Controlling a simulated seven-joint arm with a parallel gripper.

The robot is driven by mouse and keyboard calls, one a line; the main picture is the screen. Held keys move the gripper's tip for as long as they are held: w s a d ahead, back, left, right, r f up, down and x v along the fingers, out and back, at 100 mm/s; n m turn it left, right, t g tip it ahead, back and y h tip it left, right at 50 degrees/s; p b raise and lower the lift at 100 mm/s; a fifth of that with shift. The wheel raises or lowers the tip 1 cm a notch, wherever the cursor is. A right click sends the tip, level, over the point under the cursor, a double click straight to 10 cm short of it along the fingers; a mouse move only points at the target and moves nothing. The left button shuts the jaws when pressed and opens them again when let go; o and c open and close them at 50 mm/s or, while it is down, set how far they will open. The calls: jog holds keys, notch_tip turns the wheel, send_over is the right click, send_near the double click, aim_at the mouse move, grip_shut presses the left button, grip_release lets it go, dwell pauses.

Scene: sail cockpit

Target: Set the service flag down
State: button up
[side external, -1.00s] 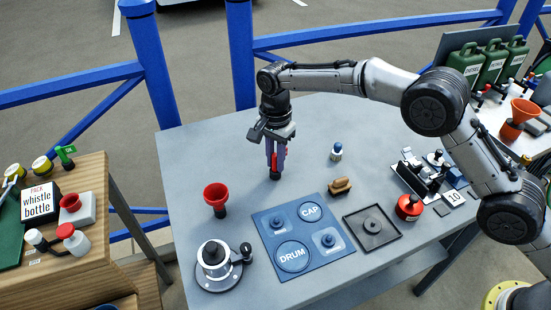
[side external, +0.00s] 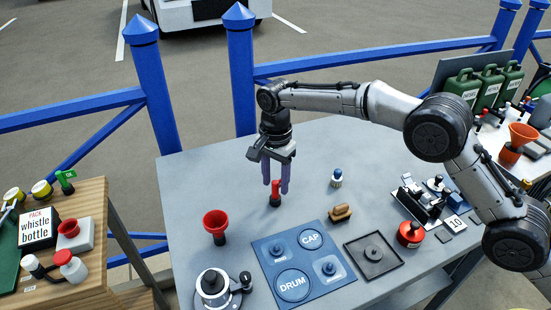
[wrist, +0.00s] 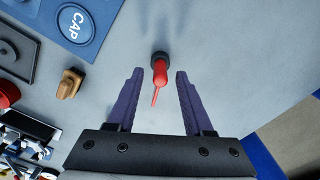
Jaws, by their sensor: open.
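The service flag (side external: 275,193) is a small red piece on a dark round base. It stands upright on the grey table, behind the blue mat. In the wrist view the flag (wrist: 159,75) shows between and just beyond my fingertips, with its thin red edge towards the camera. My gripper (side external: 276,189) points down over it, with purple fingers apart on either side. In the wrist view my gripper (wrist: 158,75) is open, with clear gaps between each finger and the flag.
A red funnel-shaped piece (side external: 215,223) stands left of the flag. A blue mat (side external: 262,250) marked CAP and DRUM lies in front. The table behind the flag is clear.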

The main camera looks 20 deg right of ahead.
notch_tip(320, 180, up, 10)
dwell(0.4)
jog(key=s+d+r+n+t, duration=0.1)
jog(key=s+d+r+n, duration=0.2)
jog(key=s+d+r, duration=0.5)
jog(key=s+d+r+n+t, duration=0.2)
jog(key=s+d+r, duration=0.45)
jog(key=d, duration=0.35)
jog(key=s+d+f+n+t, duration=0.1)
jog(key=s+d+f+n, duration=0.1)
jog(key=s, duration=0.5)
jog(key=s+d+f+n, duration=0.2)
jog(key=s+d+f, duration=0.1)
jog(key=s, duration=0.5)
jog(key=s+d+f+n+t, duration=0.1)
jog(key=s+d+f+n, duration=0.1)
jog(key=s, duration=0.6)
jog(key=shift+d+f+n+t, duration=0.3)
jog(key=shift+d+f, duration=0.5)
jog(key=shift+d, duration=0.4)
